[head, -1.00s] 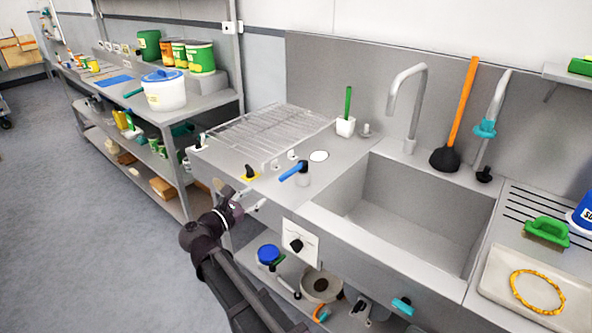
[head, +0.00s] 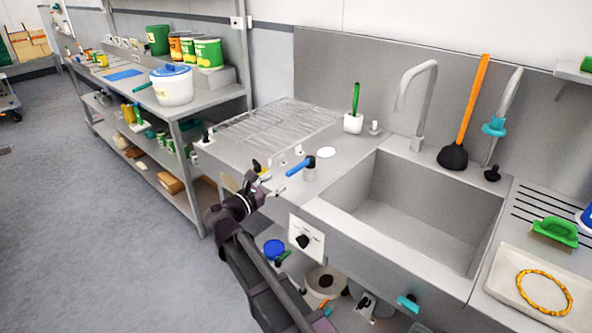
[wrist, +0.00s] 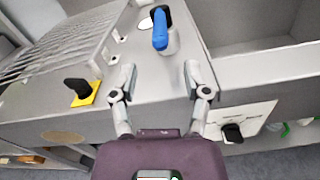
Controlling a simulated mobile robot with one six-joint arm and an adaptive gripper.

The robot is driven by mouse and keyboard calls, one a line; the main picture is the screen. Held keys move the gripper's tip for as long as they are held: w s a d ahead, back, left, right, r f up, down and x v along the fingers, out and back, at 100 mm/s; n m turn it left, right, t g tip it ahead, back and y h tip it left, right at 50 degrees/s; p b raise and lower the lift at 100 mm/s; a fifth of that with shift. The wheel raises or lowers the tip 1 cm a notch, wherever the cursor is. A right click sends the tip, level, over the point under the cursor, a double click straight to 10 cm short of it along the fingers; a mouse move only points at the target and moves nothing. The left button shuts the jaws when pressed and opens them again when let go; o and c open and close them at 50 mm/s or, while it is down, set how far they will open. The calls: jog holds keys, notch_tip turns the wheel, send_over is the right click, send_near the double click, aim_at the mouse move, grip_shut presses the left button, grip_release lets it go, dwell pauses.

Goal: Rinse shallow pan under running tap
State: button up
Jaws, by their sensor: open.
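The sink basin (head: 420,215) is empty, and a grey gooseneck tap (head: 415,100) stands behind it; no water shows. A blue-handled lever (head: 298,168) on a grey post stands on the counter left of the basin. It also shows in the wrist view (wrist: 160,32), beyond my fingertips. My gripper (head: 270,182) is open and empty at the counter's front edge, short of the lever and apart from it. The wrist view shows both fingers (wrist: 158,80) spread. A round beige item (head: 325,280) lies below the sink; I cannot tell if it is the shallow pan.
A wire rack (head: 275,125) lies on the counter at left. A black knob on a yellow plate (wrist: 82,92) sits near the front edge. A plunger (head: 465,115) and a second spout with a teal collar (head: 500,115) stand behind the basin. A tray (head: 500,285) is at right.

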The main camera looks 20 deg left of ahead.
aim_at(307, 162)
jog(key=x, duration=0.9)
jog(key=shift+w, duration=0.1)
grip_shut()
